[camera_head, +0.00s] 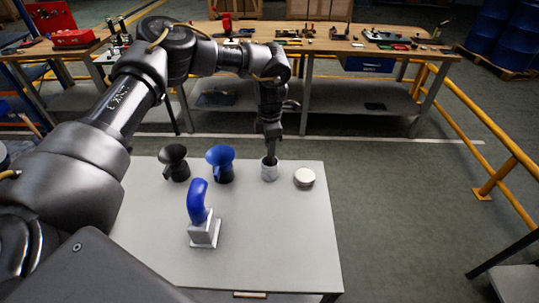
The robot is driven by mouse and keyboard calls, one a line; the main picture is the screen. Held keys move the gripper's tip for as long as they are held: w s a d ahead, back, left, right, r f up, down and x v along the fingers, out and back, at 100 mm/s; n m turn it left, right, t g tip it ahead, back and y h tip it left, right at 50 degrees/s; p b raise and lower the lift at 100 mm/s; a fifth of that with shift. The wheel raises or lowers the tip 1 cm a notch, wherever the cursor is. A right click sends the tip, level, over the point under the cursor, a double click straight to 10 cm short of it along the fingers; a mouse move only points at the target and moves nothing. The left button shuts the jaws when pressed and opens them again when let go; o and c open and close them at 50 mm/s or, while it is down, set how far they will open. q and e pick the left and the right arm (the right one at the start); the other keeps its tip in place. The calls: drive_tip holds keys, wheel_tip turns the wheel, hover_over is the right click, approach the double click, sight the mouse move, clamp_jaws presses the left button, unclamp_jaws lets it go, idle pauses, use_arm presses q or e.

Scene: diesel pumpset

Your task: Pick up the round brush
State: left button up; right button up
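My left arm reaches over the light grey table (275,230) from the left. Its gripper (270,157) points down at the mouth of a small grey cylinder (269,173). The fingertips are small and dark, so I cannot tell whether they are open or shut, or touch the cylinder. A round, pale-topped piece (304,177) lies just right of the cylinder. I cannot tell for sure which thing is the round brush. My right gripper is not in view.
A black flared piece (174,163) and a blue flared piece (220,164) stand left of the gripper. A blue-handled tool with a square grey base (204,232) stands nearer. The table's front right is clear. A cluttered wooden workbench (320,46) and yellow railing (485,135) lie beyond.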

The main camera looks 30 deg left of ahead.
use_arm(q)
drive_tip(key=shift+f, duration=0.55)
clamp_jaws()
drive_tip(key=shift+r, duration=0.1)
